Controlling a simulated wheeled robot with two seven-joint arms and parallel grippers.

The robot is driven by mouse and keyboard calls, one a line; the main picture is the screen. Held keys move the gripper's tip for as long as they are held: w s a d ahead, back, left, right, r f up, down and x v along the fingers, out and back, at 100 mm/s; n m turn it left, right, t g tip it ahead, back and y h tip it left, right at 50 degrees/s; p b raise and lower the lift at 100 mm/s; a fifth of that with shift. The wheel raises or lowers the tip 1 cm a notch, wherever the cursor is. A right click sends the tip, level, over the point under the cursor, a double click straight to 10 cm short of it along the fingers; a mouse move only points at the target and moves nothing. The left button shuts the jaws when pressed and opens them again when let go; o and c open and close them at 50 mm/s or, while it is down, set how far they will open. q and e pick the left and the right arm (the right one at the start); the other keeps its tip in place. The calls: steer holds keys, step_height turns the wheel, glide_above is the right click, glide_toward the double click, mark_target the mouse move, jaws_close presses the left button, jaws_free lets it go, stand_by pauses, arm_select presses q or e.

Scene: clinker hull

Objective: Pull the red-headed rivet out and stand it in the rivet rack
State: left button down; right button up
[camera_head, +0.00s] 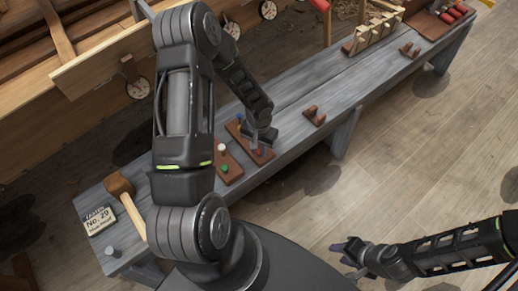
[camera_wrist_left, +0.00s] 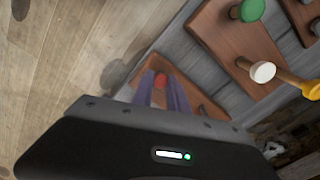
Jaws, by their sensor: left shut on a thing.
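The red-headed rivet (camera_wrist_left: 160,79) shows its round red head between the purple-grey fingers of my left gripper (camera_wrist_left: 163,94) in the left wrist view. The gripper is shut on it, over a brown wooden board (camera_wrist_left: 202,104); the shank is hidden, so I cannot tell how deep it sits. In the head view my left gripper (camera_head: 260,149) is low over the brown boards on the grey bench, and hides most of the rivet. A neighbouring brown board (camera_head: 228,173) carries white-headed (camera_head: 222,148) and green-headed (camera_head: 224,168) rivets. My right gripper (camera_head: 350,254) is empty above the floor and looks open.
The grey bench (camera_head: 290,95) runs to the upper right. It bears a mallet (camera_head: 119,185), a "No. 29" card (camera_head: 98,220), small brown blocks (camera_head: 314,116) and a slatted wooden holder (camera_head: 372,35). A yellow-headed rivet (camera_wrist_left: 311,90) is near the white one. The planked hull (camera_head: 95,70) stands behind.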

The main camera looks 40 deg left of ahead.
arm_select(q)
steer(key=c, duration=1.2)
jaws_free()
steer(key=shift+c, duration=0.2)
step_height(320, 180, up, 8)
steer(key=p, duration=0.5)
steer(key=shift+d+f, duration=0.1)
